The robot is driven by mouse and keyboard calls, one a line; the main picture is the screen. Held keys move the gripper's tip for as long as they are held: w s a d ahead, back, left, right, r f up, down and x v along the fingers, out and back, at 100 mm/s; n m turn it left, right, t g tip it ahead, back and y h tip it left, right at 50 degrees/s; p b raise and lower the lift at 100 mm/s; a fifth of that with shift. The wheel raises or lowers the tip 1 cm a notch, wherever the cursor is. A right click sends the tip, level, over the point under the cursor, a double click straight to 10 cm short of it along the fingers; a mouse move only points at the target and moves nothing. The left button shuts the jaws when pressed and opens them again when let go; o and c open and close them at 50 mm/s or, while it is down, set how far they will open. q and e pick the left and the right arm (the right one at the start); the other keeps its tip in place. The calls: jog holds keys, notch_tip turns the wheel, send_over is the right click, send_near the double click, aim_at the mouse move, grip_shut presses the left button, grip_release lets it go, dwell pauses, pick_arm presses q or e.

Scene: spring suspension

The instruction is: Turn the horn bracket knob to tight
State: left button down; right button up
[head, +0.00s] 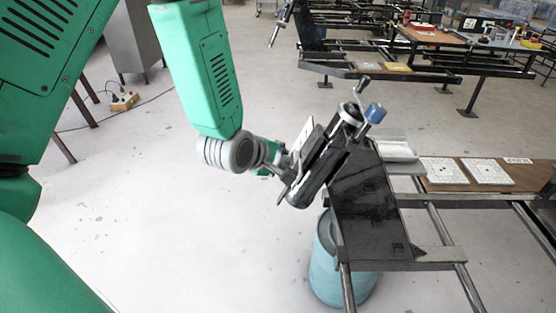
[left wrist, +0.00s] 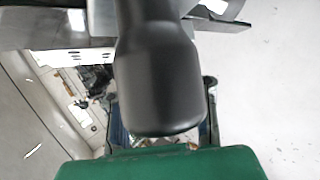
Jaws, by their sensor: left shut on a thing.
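The spring suspension unit (head: 328,150) is a dark tilted assembly on the black angled plate of a metal stand. It has a blue cap (head: 375,112) and a metal crank at its top. My left gripper (head: 283,180) is at the unit's lower left side, shut on a part there. In the left wrist view a smooth black rounded knob (left wrist: 160,80) fills the middle, close to the camera. I take it for the horn bracket knob; whether it is tight or loose does not show. The fingertips are mostly hidden. My right gripper is not in view.
The stand's black plate (head: 368,205) and metal rails lie to the right of the gripper. A light blue barrel (head: 325,270) stands under it. White panels (head: 487,171) lie on a brown board at right. The floor at left is open.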

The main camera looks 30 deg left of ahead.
pick_arm(q)
jog(key=shift+s+d+f, duration=0.25)
jog(key=shift+s+d, duration=0.05)
jog(key=shift+f+m+t+b, duration=0.1)
jog(key=shift+m+t+b, duration=0.3)
jog(key=shift+b, duration=0.45)
jog(key=m+t+h+b, duration=0.2)
jog(key=m+t+b, duration=0.2)
jog(key=b, duration=0.2)
jog(key=m+t+h+b, duration=0.2)
jog(key=m+t+b, duration=0.1)
jog(key=m+b, duration=0.2)
jog(key=shift+a+f+t+h+b, duration=0.1)
jog(key=shift+t+h+b, duration=0.3)
jog(key=shift+b, duration=0.25)
jog(key=m+h+b, duration=0.2)
jog(key=m+h, duration=0.2)
jog(key=shift+m+t, duration=0.4)
jog(key=shift+r+m+g+h, duration=0.1)
jog(key=shift+m+g+h, duration=0.15)
jog(key=shift+m+h, duration=1.05)
jog(key=shift+r+m+g+h, duration=0.1)
jog(key=shift+m+g+h, duration=0.15)
jog(key=shift+m+h, duration=1.05)
jog(key=shift+m+b, duration=0.3)
jog(key=shift+m, duration=0.2)
